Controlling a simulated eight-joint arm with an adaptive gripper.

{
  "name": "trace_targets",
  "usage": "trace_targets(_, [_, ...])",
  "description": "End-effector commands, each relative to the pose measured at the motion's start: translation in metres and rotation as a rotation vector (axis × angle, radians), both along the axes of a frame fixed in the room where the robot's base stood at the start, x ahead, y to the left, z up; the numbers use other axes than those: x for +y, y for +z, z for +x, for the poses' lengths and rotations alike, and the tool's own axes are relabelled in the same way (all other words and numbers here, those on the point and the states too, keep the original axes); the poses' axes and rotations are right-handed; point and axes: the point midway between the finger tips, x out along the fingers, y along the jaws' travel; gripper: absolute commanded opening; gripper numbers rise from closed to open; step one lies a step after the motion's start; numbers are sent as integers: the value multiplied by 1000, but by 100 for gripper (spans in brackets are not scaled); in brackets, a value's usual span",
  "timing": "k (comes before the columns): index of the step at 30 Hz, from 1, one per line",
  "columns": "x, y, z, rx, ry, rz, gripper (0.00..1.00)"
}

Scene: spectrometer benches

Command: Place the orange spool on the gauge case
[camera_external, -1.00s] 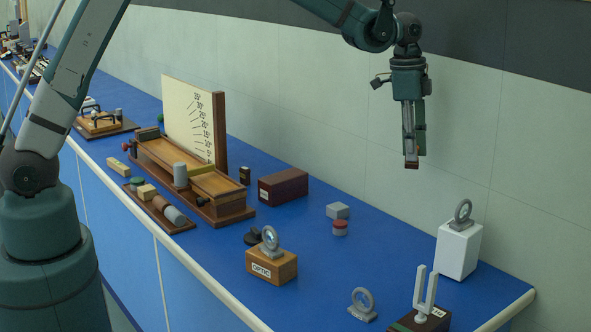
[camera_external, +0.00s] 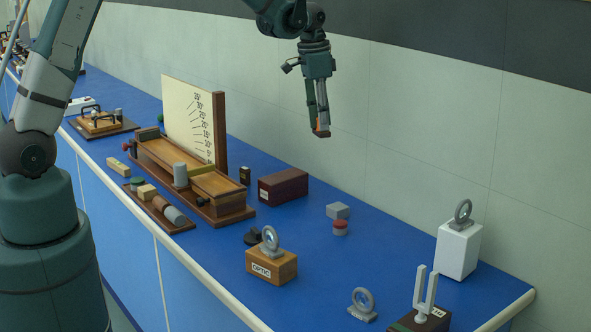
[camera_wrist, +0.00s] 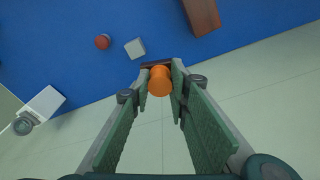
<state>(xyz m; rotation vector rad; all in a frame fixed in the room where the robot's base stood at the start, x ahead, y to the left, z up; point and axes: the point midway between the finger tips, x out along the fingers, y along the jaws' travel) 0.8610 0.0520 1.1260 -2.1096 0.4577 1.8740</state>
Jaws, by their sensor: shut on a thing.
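The orange spool (camera_wrist: 159,82) is between the two fingertips of my gripper (camera_wrist: 160,97) in the wrist view. In the outside view my gripper (camera_external: 318,122) points down in the air, shut on the spool, and only a sliver of orange (camera_external: 318,127) shows at its tips. A dark red-brown box (camera_external: 283,187), which looks like the gauge case, lies on the blue bench left of and below my gripper in that picture. Its small front label is too small to read. It also shows at the top of the wrist view (camera_wrist: 202,14), apart from my gripper, with nothing on its visible top.
A grey block (camera_external: 338,211) and a red-topped round piece (camera_external: 340,228) stand right of the box. A wooden apparatus (camera_external: 205,180) with a tall scale board (camera_external: 189,118) stands to its left. A lens on an optic box (camera_external: 271,266) stands in front. The wall is behind.

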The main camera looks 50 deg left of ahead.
Motion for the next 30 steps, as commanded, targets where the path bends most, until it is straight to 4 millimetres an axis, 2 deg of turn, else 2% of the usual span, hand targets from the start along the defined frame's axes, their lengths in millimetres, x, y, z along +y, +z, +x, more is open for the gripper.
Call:
trace_targets(1, [16,2,-6,0,29,1,6])
trace_targets(6, [62,2,-24,-1,125,0,6])
trace_targets(16, [120,2,-52,-2,252,-1,6])
trace_targets(24, [119,-35,-51,-2,252,-1,6])
trace_targets(30, [119,-48,-51,-3,251,-1,6])
